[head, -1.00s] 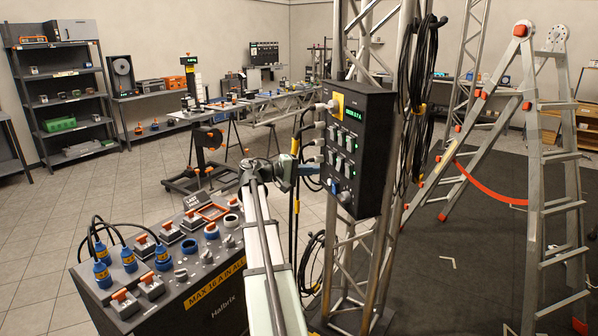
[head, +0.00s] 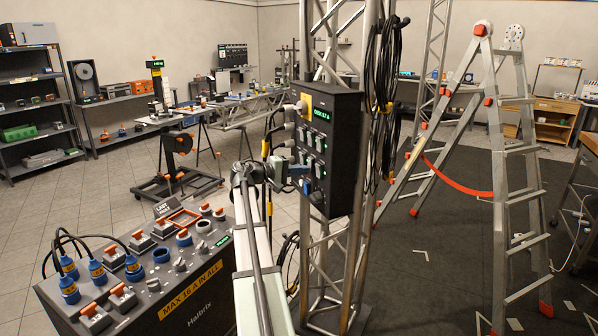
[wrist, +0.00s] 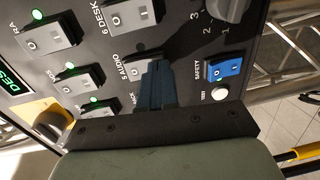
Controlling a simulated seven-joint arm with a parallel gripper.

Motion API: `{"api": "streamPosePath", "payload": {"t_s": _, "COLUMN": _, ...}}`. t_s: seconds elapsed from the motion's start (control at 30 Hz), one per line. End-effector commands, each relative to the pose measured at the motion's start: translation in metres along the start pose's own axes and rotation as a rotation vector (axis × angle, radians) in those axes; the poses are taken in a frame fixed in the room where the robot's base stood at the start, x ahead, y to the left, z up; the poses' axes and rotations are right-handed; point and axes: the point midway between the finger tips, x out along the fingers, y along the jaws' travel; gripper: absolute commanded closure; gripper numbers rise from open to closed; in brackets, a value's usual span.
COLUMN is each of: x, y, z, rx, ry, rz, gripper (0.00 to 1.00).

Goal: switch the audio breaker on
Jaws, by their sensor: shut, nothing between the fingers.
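The audio breaker (wrist: 138,66), a grey rocker beside the label "5 AUDIO", is on the black breaker panel (head: 335,150). No lit lamp shows beside it. In the wrist view my gripper (wrist: 153,68) is shut and empty. Its dark fingertips lie over the lower right part of this breaker and hide it; I cannot tell whether they touch. In the head view my gripper (head: 303,170) is at the left part of the panel front, and the audio breaker cannot be singled out there.
Close around are the desk breaker (wrist: 130,12), the blue safety switch (wrist: 224,68), a white test button (wrist: 220,93) and a grey rotary knob (wrist: 232,6). Several other rockers have green lamps lit. A truss (head: 335,270) carries the panel. A console (head: 150,275) stands below left.

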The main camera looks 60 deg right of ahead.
Motion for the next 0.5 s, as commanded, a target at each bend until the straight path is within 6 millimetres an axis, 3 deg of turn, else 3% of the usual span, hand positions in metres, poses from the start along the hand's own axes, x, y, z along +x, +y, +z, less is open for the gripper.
{"api": "streamPosePath", "payload": {"t_s": 0.3, "x": 0.0, "y": -0.001, "z": 0.0, "rx": 0.0, "ry": 0.0, "rz": 0.0, "gripper": 1.0}}
{"api": "streamPosePath", "payload": {"t_s": 0.5, "x": -0.02, "y": -0.006, "z": 0.0, "rx": 0.0, "ry": 0.003, "rz": 0.0, "gripper": 1.0}}
